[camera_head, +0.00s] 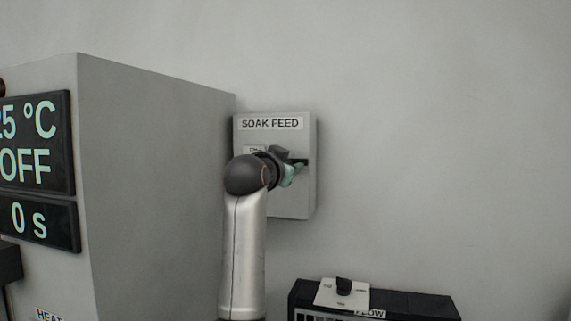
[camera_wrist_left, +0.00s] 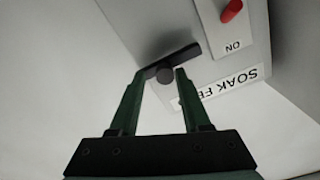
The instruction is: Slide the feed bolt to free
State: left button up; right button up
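The SOAK FEED box (camera_head: 303,204) is a pale box on the wall. In the left wrist view its label (camera_wrist_left: 230,85) appears upside down. A dark bar or slot with a round dark knob (camera_wrist_left: 165,74), apparently the feed bolt, lies at the box. My left gripper (camera_head: 292,173) is in front of the box and hides much of its face. In the left wrist view its green fingers (camera_wrist_left: 159,78) are apart, with the knob between their tips and gaps visible beside it. My right gripper is out of view.
A red knob or lamp (camera_wrist_left: 232,10) sits by an ON label (camera_wrist_left: 235,45). A large grey cabinet (camera_head: 150,180) with displays stands close on the left. A black unit (camera_head: 415,305) with a FLOW label and knob is below right. The wall to the right is clear.

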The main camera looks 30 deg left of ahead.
pick_arm(q)
jog(key=shift+o, duration=0.3)
jog(key=shift+a, duration=0.1)
jog(key=shift+s, duration=0.1)
jog(key=b+v, duration=0.3)
jog(key=v, duration=0.9)
jog(key=shift+s+b, duration=0.2)
jog(key=shift+b, duration=0.1)
